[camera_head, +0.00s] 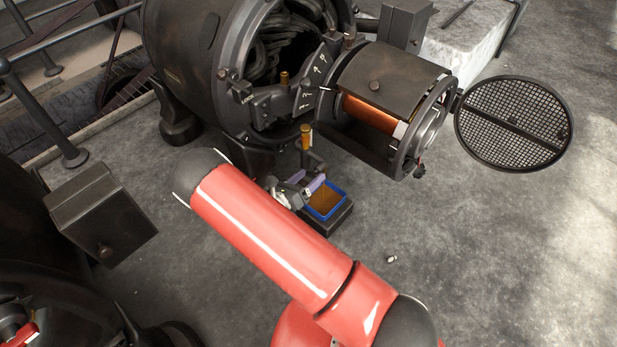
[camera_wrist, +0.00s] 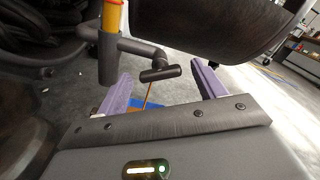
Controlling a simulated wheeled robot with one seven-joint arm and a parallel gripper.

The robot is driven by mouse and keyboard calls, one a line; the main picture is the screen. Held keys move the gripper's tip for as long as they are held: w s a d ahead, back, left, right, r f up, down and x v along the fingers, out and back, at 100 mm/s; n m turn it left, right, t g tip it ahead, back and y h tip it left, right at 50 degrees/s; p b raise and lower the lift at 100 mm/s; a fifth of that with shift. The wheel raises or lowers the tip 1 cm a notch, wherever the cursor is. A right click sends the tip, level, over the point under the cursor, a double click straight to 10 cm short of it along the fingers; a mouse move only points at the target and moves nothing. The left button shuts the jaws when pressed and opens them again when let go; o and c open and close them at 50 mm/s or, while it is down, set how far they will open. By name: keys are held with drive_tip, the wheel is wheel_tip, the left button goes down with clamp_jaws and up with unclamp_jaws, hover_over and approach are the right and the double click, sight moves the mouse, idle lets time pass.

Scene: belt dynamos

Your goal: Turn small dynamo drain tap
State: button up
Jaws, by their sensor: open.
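The small drain tap is a dark bent pipe with a T-shaped handle (camera_wrist: 158,74) in the wrist view. A yellow-brass upright part (camera_wrist: 109,36) tops the pipe. The tap also shows in the head view, where its brass top (camera_head: 305,133) stands below the small dynamo's end. My gripper (camera_wrist: 163,70) is open, with purple fingers on either side of the handle in the picture. I see no contact, and the depth between them is hard to judge. In the head view the purple fingers (camera_head: 315,184) are just below the tap and partly hide it.
A blue-rimmed tray (camera_head: 322,216) with brown contents sits below the tap. A thin brown line shows between tap and tray in the wrist view. The dynamo body (camera_head: 385,68) and a round mesh cover (camera_head: 513,123) are at upper right. Floor at right is mostly clear.

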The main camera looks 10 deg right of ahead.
drive_tip(key=v, duration=0.7)
drive_tip(key=shift+a, duration=0.15)
drive_tip(key=shift+s, duration=0.1)
